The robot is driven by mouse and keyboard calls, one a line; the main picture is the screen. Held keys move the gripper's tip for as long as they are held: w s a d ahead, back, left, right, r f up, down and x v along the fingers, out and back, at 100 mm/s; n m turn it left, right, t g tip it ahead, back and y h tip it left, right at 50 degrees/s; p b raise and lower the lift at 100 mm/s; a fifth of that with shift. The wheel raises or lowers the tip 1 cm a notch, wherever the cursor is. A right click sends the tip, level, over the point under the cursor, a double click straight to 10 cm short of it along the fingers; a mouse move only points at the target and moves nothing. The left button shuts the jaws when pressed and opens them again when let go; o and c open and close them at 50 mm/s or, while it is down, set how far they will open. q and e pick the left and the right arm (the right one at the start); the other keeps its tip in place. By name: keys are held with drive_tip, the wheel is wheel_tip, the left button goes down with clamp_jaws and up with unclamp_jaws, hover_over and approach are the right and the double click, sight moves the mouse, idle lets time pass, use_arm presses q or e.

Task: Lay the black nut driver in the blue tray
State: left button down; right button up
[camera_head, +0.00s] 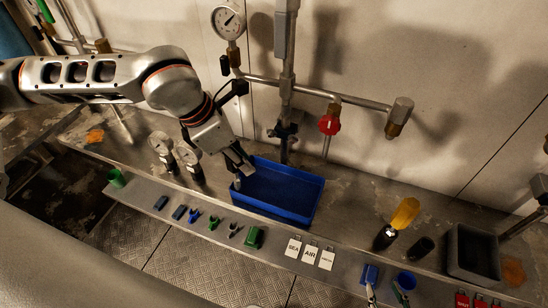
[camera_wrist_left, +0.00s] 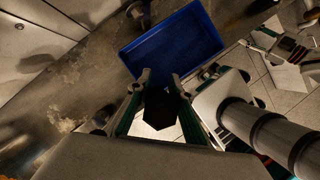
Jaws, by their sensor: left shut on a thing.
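My left gripper (camera_head: 238,166) is above the left end of the blue tray (camera_head: 290,213). In the left wrist view the gripper's fingers (camera_wrist_left: 156,90) are shut on a dark thing, which I take to be the black nut driver (camera_wrist_left: 163,108). It is black and angular between the fingers, and the rest of it is hidden. The blue tray also shows in the left wrist view (camera_wrist_left: 196,40), just beyond the fingertips. Its visible floor looks empty.
Gauges (camera_head: 161,145) stand left of the tray. Small blue and green parts line the front ledge, with white tags (camera_head: 310,253) further right. A yellow-handled tool (camera_head: 404,213) and a grey bin (camera_head: 472,254) stand at the right. Pipes with a red valve (camera_head: 329,122) rise behind the tray.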

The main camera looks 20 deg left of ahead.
use_arm(q)
drive_tip(key=w+d+f+p, duration=0.1)
drive_tip(key=w+d+f, duration=0.2)
drive_tip(key=w+d, duration=0.2)
drive_tip(key=shift+d+f+p, duration=0.3)
drive_tip(key=shift+d+p, duration=0.05)
drive_tip(key=shift+w+f, duration=0.1)
drive_tip(key=shift+f, duration=0.05)
drive_tip(key=c, duration=1.8)
unclamp_jaws()
drive_tip(key=shift+r, duration=0.2)
drive_tip(key=shift+v, duration=5.95)
